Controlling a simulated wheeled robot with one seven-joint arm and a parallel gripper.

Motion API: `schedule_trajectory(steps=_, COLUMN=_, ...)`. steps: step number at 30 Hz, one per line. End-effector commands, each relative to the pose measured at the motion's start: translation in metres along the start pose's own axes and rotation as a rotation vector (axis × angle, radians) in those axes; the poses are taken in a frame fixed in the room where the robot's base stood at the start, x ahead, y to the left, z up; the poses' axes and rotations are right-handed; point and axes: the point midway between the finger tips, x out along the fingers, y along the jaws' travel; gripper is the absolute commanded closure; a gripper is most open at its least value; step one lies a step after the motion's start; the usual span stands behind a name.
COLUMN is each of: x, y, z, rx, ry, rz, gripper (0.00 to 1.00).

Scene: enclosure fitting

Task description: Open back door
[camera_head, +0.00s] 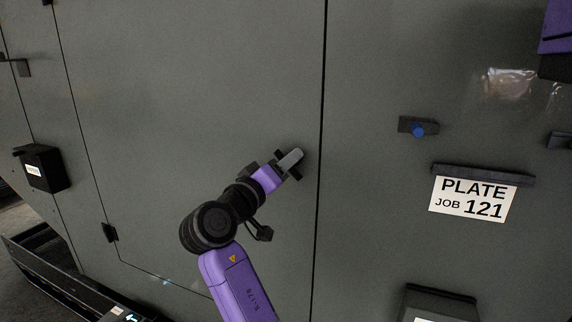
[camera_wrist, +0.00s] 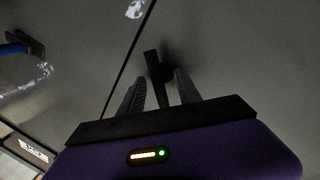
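The grey door panel (camera_head: 190,75) fills the left and middle of the head view, with a dark seam along its right edge. A dark bar handle (camera_wrist: 153,66) stands out from the panel close to that seam. My gripper (camera_head: 288,163) is at the handle, and the wrist view shows its fingers (camera_wrist: 158,92) on either side of the bar. The fingers are spread, with visible gaps to the bar, so the gripper looks open and around the handle. In the head view the fingers partly hide the handle.
Right of the seam are a dark latch with a blue knob (camera_head: 417,129) and a "PLATE JOB 121" sign (camera_head: 472,198). A black box (camera_head: 42,168) sits at the far left. A dark hinge-like piece (camera_head: 109,232) is near the panel's lower left edge.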

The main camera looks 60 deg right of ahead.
Motion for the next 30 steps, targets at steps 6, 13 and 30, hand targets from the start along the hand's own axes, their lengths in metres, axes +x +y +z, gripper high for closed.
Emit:
schedule_trajectory(steps=6, x=0.0, y=-0.001, z=0.0, rx=0.0, ry=0.0, rz=-0.002, gripper=0.6)
schedule_trajectory(steps=13, x=-0.015, y=-0.003, z=0.001, rx=0.0, ry=0.003, rz=-0.004, gripper=0.6)
schedule_trajectory(steps=30, x=-0.079, y=-0.001, z=0.0, rx=0.001, ry=0.0, rz=-0.002, gripper=0.6)
